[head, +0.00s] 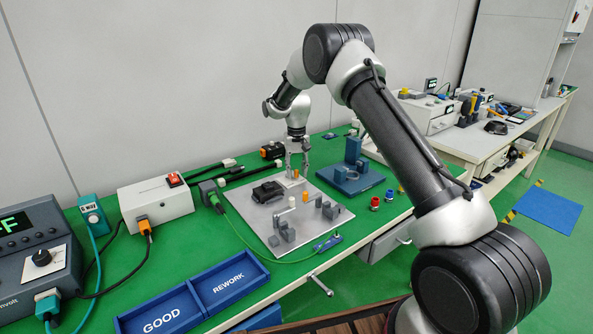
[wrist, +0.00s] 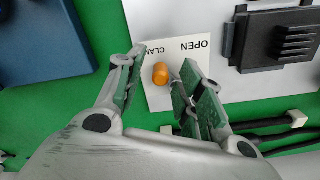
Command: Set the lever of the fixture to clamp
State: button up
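The fixture is a light grey plate (head: 262,222) on the green bench, with small grey blocks and a black finned part (head: 267,191) on it. The lever shows as an orange knob (wrist: 160,74) on a white label plate (wrist: 160,98) printed OPEN and CLAMP, upside down in the wrist view. The knob is by the CLAMP word, whose end is hidden by a finger. My gripper (wrist: 160,88) is open, with the knob between its fingers, closer to the right one. Contact cannot be told. In the head view my gripper (head: 297,163) is over the plate's back edge.
A blue fixture block (head: 352,180) stands right of the plate. Black cables and connectors (head: 272,151) lie behind it. A white box with a red switch (head: 155,201) stands left. Blue GOOD and REWORK trays (head: 212,275) lie in front. Red and blue fittings (head: 376,202) stand at right.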

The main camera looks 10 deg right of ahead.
aim_at(297, 170)
notch_tip(297, 170, up, 12)
jog(key=shift+f, duration=0.15)
dwell(0.3)
jog(key=s+d+f+n+g, duration=0.1)
jog(key=s+d+f, duration=0.15)
jog(key=s, duration=0.45)
jog(key=s+d+r+t, duration=0.1)
jog(key=s+d+r, duration=0.3)
jog(key=s, duration=0.9)
jog(key=s+d+r+t, duration=0.2)
jog(key=s+d+r, duration=0.2)
jog(key=s+r, duration=0.4)
jog(key=s+d+r+t, duration=0.2)
jog(key=s+d+r, duration=0.2)
jog(key=s, duration=1.6)
jog(key=shift+w+v, duration=0.25)
jog(key=shift+v, duration=1.25)
